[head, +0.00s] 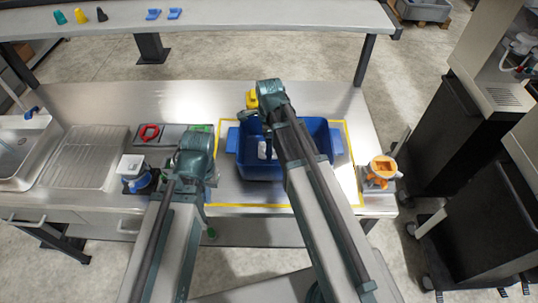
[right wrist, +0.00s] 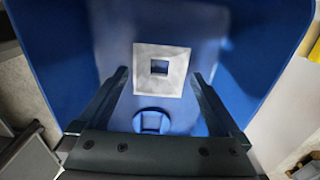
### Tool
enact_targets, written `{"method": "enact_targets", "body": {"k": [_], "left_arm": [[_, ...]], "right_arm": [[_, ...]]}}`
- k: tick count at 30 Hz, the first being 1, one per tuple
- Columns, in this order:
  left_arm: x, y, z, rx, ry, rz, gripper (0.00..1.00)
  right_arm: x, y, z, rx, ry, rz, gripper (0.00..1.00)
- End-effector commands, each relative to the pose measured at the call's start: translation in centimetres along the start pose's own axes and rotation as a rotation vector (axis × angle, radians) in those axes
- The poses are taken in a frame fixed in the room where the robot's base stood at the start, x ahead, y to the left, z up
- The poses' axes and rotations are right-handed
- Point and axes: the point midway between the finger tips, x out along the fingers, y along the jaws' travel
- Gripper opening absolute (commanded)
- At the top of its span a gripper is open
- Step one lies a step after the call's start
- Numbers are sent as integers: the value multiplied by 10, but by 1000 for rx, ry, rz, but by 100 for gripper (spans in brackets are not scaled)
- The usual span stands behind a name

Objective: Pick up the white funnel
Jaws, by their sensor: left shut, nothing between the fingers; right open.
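I cannot make out a clear white funnel. A small white shape (head: 263,149) shows inside the blue bin (head: 334,138) in the head view; I cannot tell what it is. The right wrist view looks into the blue bin, where a flat white square with a dark square centre (right wrist: 161,69) lies beyond my right gripper (right wrist: 163,78). That gripper is open, with nothing between its fingers. In the head view, my right arm mostly hides it. My left gripper (head: 212,178) is shut and empty, left of the bin, partly hidden by its wrist.
The steel bench has a sink (head: 18,150) at left. A white-topped device (head: 131,166) and a red ring (head: 150,132) stand left of my left arm. A yellow object (head: 251,99) is behind the bin, an orange device (head: 381,170) at right. Small coloured items line the back shelf (head: 250,17).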

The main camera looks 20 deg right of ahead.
Motion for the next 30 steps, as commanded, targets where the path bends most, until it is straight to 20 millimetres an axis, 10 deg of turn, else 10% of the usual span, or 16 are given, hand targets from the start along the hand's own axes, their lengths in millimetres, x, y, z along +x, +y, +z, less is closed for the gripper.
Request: {"method": "enact_targets", "body": {"k": [14,27,30], "left_arm": [[28,3,-2,0,0,0,0],[29,3,-2,0,0,0,0],[29,3,-2,0,0,0,0]], "right_arm": [[29,1,1,0,0,0,100],[29,1,1,0,0,0,25],[29,1,1,0,0,0,25]]}}
